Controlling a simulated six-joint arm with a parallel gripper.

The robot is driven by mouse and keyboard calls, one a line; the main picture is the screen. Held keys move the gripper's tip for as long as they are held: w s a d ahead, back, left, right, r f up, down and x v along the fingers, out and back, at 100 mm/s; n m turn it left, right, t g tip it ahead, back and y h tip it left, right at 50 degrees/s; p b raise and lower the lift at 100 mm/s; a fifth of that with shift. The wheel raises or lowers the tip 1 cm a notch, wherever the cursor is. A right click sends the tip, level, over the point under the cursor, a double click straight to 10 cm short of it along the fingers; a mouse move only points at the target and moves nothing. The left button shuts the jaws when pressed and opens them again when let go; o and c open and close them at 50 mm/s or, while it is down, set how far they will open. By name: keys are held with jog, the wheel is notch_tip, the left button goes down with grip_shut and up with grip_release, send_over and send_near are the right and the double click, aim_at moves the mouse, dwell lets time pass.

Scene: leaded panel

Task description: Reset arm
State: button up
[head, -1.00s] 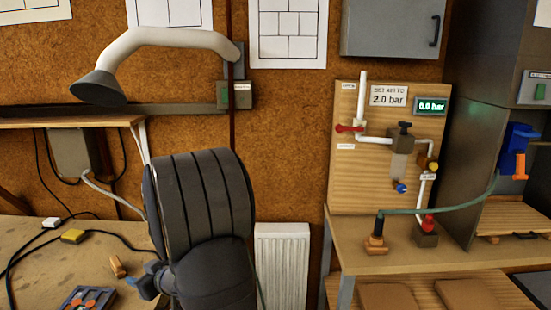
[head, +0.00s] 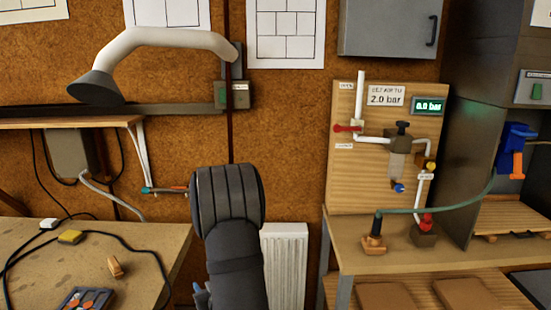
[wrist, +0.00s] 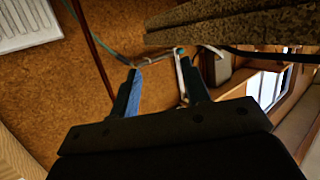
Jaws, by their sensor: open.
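My gripper (wrist: 162,80) shows in the wrist view with its two dark fingers apart. The left finger has a blue inner face. I see nothing held between them. In the head view my dark arm stands upright at the lower middle, and my fingers cannot be made out there.
A wooden bench (head: 150,240) with cables and small blocks is at the left. A white radiator (head: 285,265) is behind my arm. A pressure board (head: 345,185) reading 0.0 bar stands on a bench at the right. A pale extraction hood (head: 165,38) hangs at upper left.

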jog(key=d+f+m+t+h, duration=0.2)
jog(key=d+f+m+h, duration=0.2)
jog(key=d, duration=0.9)
notch_tip(320, 180, down, 3)
jog(key=shift+s+r+t+h, duration=0.1)
jog(key=shift+s+t+h, duration=0.2)
jog(key=shift+h, duration=0.2)
jog(key=a+r+n+g+y, duration=0.2)
jog(key=a+r, duration=0.3)
jog(key=a, duration=0.4)
jog(key=a+r+n+g+y, duration=0.2)
jog(key=a+r+n+y, duration=0.1)
jog(key=a, duration=0.6)
notch_tip(320, 180, up, 2)
jog(key=shift+s+n+y, duration=0.3)
jog(key=shift+y, duration=0.5)
jog(key=shift+a, duration=0.1)
